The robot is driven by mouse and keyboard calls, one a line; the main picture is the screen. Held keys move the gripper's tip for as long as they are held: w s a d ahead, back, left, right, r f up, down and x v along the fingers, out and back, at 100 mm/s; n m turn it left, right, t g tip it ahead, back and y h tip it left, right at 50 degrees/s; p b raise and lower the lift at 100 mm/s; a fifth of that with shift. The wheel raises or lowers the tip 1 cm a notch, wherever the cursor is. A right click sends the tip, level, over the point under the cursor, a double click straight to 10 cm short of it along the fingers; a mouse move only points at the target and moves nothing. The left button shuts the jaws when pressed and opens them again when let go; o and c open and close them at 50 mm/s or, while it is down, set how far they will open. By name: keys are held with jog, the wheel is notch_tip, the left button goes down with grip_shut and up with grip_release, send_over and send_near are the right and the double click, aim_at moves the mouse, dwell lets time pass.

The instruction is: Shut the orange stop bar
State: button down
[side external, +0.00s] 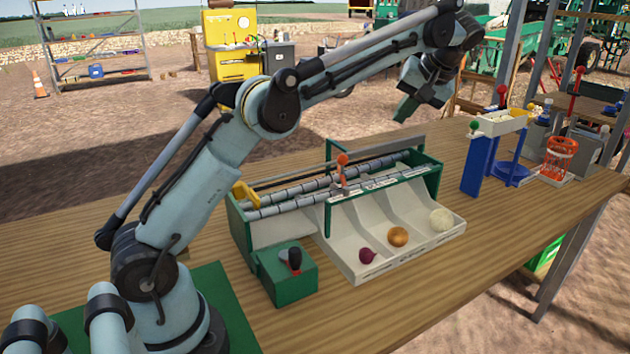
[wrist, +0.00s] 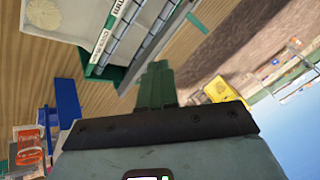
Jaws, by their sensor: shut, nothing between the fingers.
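The green-sided onion elevator (side external: 436,181) stands on the wooden table with grey rollers along it. A small upright orange part (side external: 342,160), which looks like the stop bar's handle, stands at the middle of the roller lane. I cannot tell its exact setting. It is not visible in the wrist view. My gripper (side external: 404,110) is up in the air above and beyond the elevator's right end, apart from it. The green fingers (wrist: 157,68) are together and empty in the wrist view, where the rollers (wrist: 128,28) show at the top.
A white sorting tray (side external: 352,250) holds a red, a brown and a white onion at the front. A blue stand (side external: 477,160) and an orange basket (side external: 561,158) are at right. Bare table lies front right.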

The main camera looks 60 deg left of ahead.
jog(key=s+d+n+g, duration=0.1)
jog(key=s+d+n, duration=0.1)
jog(key=s+d, duration=0.15)
send_near(343, 169)
notch_tip(343, 169, down, 3)
jog(key=w+a, duration=0.2)
jog(key=w, duration=0.1)
jog(key=shift+s+a+f, duration=0.2)
jog(key=shift+s+a, duration=0.45)
jog(key=shift+s, duration=0.1)
jog(key=shift+s+a, duration=0.95)
jog(key=shift+a, duration=0.05)
